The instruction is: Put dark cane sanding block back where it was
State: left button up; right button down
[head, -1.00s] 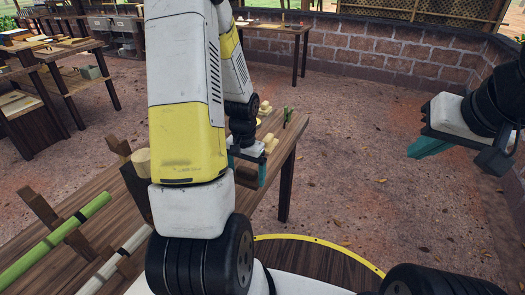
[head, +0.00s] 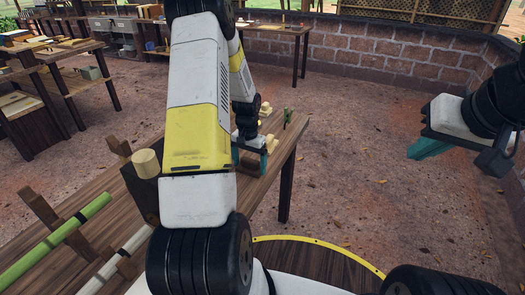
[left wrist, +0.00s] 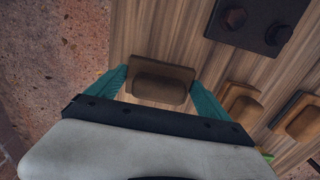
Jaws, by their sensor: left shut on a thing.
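My left gripper (head: 250,160) is over the near table's right edge, partly behind my own arm in the head view. In the left wrist view its teal fingers (left wrist: 160,80) are on either side of a brown sanding block (left wrist: 158,88) with a raised rounded grip, and they are shut on it. The block is close above or on the wood tabletop; I cannot tell which. Two similar blocks (left wrist: 241,102) (left wrist: 303,118) are to its right in that view. My right gripper (head: 430,147) hangs over open ground at the right, its finger gap unclear.
A dark plate with two dark knobs (left wrist: 262,20) lies on the table. Pale yellow pieces (head: 265,109) and a green upright item (head: 287,117) stand near the far end. A green pole (head: 50,242) and a white pole (head: 115,262) rest on wooden supports at left.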

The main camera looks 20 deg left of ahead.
pick_arm(q)
jog(key=o, duration=1.1)
jog(key=shift+f, duration=0.1)
jog(key=shift+c, duration=0.2)
notch_tip(320, 180, up, 13)
notch_tip(320, 180, up, 14)
jog(key=t, duration=0.3)
send_over(250, 161)
jog(key=s+d, duration=0.6)
jog(key=s, duration=0.2)
jog(key=s+d+r+t, duration=0.1)
jog(key=s+d+r, duration=0.1)
jog(key=s, duration=0.3)
jog(key=s+d+r+t+h, duration=0.1)
jog(key=s+d+r, duration=0.1)
jog(key=s, duration=0.3)
jog(key=s+d+r+n+t+h, duration=0.1)
jog(key=s+d+r, duration=0.1)
jog(key=s, duration=0.3)
jog(key=shift+s+d+r, duration=0.2)
jog(key=shift+d+r, duration=0.1)
jog(key=shift+d, duration=0.15)
